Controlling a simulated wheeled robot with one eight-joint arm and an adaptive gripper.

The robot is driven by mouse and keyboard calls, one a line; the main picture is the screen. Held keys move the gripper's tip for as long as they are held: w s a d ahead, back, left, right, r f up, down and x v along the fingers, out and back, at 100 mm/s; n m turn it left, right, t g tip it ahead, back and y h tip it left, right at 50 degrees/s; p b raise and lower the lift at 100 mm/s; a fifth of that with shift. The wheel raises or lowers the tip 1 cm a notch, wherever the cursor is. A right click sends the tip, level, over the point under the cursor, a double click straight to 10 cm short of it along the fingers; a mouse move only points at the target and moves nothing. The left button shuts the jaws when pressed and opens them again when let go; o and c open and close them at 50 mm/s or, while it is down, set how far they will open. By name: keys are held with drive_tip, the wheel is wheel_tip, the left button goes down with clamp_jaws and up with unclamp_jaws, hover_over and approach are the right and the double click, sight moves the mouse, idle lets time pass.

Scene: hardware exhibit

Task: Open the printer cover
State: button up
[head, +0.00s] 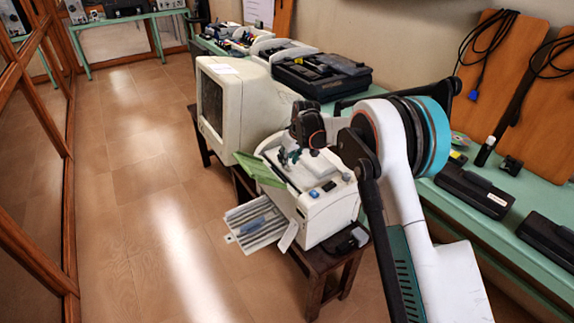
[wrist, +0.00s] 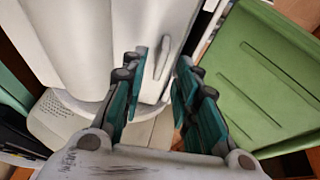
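The white printer (head: 325,208) stands on a small dark wooden stool. My gripper (head: 289,156) is above the printer's top, near its back left, and hides part of it. In the wrist view my gripper (wrist: 162,72) has its teal fingers apart with nothing held between them. A pale printer surface with a slim grey raised piece (wrist: 162,56) lies beyond the fingertips; I cannot tell whether they touch it. A green panel (head: 258,168) slopes out at the printer's left side; this panel (wrist: 265,75) also fills the right of the wrist view. I cannot make out the cover's edge.
An old beige monitor (head: 246,105) stands just behind the printer. A tray (head: 258,224) juts out at the printer's lower left. A green bench (head: 450,205) with dark devices runs along the right wall. The tiled floor (head: 150,210) at left is clear.

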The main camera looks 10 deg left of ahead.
drive_tip(key=shift+x, duration=1.15)
clamp_jaws()
drive_tip(key=shift+r, duration=0.1)
